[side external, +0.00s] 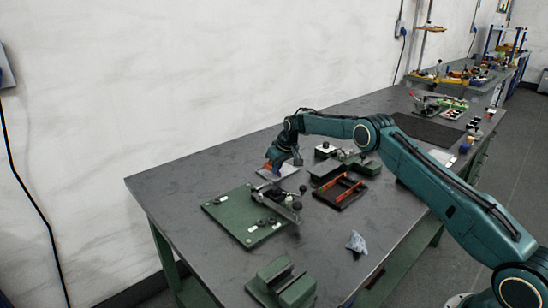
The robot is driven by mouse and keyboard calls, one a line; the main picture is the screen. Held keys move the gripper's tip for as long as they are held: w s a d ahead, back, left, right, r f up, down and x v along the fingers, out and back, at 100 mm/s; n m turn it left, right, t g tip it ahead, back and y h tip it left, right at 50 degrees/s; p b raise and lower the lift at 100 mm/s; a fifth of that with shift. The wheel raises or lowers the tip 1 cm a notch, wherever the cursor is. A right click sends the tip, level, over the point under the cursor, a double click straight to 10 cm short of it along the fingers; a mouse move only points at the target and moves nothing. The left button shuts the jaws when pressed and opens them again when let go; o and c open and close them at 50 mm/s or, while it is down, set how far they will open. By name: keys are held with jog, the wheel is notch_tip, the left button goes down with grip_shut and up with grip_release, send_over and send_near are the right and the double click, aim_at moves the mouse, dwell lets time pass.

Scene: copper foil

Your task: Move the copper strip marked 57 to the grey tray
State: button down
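My gripper (273,169) points down over the left back part of the bench, just above a pale grey flat piece (289,171). A small orange-red patch shows at its fingertips; I cannot tell whether it is copper or part of the gripper, nor how the fingers stand. Orange-copper strips (348,193) lie in a dark tray (328,196) to the right of my gripper. No number is legible, so I cannot tell which strip is marked 57. I cannot tell for sure whether the pale piece is the grey tray.
A green plate with a dark clamp (226,212) lies in front of my gripper. A green block fixture (284,286) stands at the near end, and a crumpled blue-grey cloth (356,242) lies near the right edge. Green and grey blocks (357,163) stand behind the dark tray.

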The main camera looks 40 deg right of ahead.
jog(key=shift+f, duration=0.15)
jog(key=c, duration=1.7)
grip_release()
jog(key=shift+v, duration=6.15)
